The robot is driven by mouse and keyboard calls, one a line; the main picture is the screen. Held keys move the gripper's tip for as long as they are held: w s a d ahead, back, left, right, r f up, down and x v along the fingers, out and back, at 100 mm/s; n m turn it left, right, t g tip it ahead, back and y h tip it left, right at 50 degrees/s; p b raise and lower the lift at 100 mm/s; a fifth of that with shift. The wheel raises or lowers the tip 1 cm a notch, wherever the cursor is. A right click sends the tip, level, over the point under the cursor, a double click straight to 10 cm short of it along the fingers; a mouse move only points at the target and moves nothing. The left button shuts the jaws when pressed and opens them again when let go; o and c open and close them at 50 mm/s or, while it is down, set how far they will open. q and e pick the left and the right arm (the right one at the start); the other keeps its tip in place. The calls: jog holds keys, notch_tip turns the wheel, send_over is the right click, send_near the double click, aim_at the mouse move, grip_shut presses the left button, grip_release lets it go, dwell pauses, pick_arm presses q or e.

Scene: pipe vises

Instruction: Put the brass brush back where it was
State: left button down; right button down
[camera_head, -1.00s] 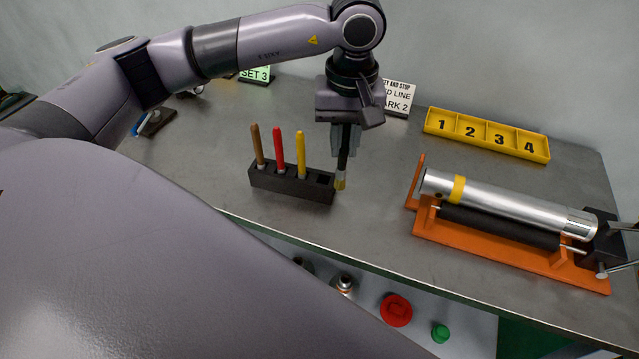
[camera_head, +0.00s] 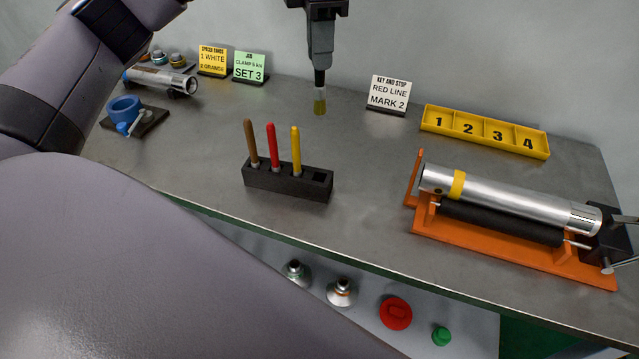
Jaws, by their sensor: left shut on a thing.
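My left gripper (camera_head: 319,50) is at the top middle, fingers pointing down, shut on the brush (camera_head: 320,100). The brush has a dark handle and a brass-yellow tip that hangs down above the bench, clear of everything. A black block holder (camera_head: 262,182) stands below it on the bench, to the left and nearer me. It holds a brown-handled tool (camera_head: 251,142), a red-handled tool (camera_head: 272,145) and a yellow-handled tool (camera_head: 296,147), all upright. The slot (camera_head: 319,177) at its right end is empty. My right gripper is not seen.
An orange vise (camera_head: 480,240) with a silver pipe (camera_head: 510,203) stands at right. A yellow numbered tray (camera_head: 485,130) and a "RED LINE MARK 2" card (camera_head: 389,94) are at the back. A blue vise (camera_head: 126,110) is at left. The bench between holder and orange vise is clear.

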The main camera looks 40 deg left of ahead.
aim_at(320, 88)
pick_arm(q)
notch_tip(320, 88, down, 8)
jog(key=shift+f+b, duration=0.1)
jog(key=shift+b, duration=1.05)
notch_tip(320, 88, down, 12)
jog(key=shift+r, duration=0.2)
jog(key=shift+f, duration=0.2)
jog(key=c, duration=1.1)
grip_release()
jog(key=shift+r, duration=0.1)
